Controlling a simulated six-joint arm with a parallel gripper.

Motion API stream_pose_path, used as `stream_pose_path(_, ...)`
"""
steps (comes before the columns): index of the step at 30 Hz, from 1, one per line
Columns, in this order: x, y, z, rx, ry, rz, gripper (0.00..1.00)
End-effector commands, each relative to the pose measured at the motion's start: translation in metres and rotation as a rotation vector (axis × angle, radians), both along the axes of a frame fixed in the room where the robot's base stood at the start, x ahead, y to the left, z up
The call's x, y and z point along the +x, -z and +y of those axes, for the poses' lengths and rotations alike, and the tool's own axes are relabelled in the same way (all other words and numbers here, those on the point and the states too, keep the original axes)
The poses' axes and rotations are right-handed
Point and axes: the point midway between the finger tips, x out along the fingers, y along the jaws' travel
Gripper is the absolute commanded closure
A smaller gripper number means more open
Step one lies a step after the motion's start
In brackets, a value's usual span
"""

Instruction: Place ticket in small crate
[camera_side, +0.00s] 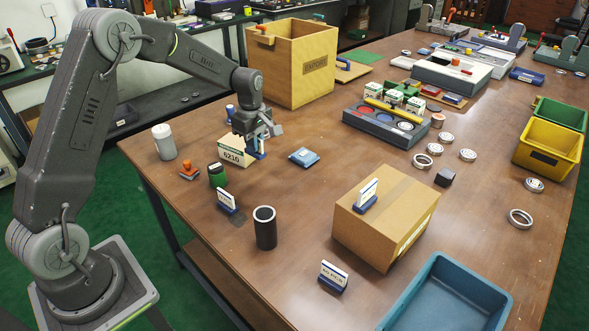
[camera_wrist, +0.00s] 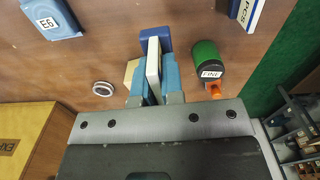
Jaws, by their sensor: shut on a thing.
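My gripper (camera_wrist: 154,88) is shut on a ticket, a thin white card (camera_wrist: 154,62) with a blue base, seen between its blue fingers in the wrist view. In the side view my gripper (camera_side: 258,146) is low over the table, right beside the cream 6210 carton (camera_side: 232,153); the held ticket is mostly hidden there. Several crates are in the side view: a large wooden one (camera_side: 318,75), a yellow one (camera_side: 541,157), a green one (camera_side: 562,112) and a blue one (camera_side: 407,292). None is marked as the small crate.
A green FINE pot (camera_side: 217,176), an orange-handled stamp (camera_side: 188,172) and a white cylinder (camera_side: 164,143) stand nearby. The blue E6 pad (camera_side: 304,157) lies to the right. Similar tickets stand near the dark cup (camera_side: 265,230) and on the cardboard box (camera_side: 390,225).

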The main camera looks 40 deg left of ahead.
Motion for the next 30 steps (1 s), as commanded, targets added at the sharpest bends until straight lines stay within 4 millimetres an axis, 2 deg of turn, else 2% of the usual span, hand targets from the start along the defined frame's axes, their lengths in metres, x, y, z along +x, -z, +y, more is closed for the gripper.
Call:
stream_pose_path(10, -0.002, -0.010, 0.004, 0.001, 0.001, -0.003, 1.00)
stream_pose_path(21, -0.002, -0.092, 0.004, 0.001, 0.001, -0.005, 1.00)
stream_pose_path(25, -0.002, -0.115, 0.004, 0.001, 0.001, -0.005, 1.00)
stream_pose_path(30, 0.010, -0.114, -0.026, 0.000, 0.098, 0.000, 1.00)
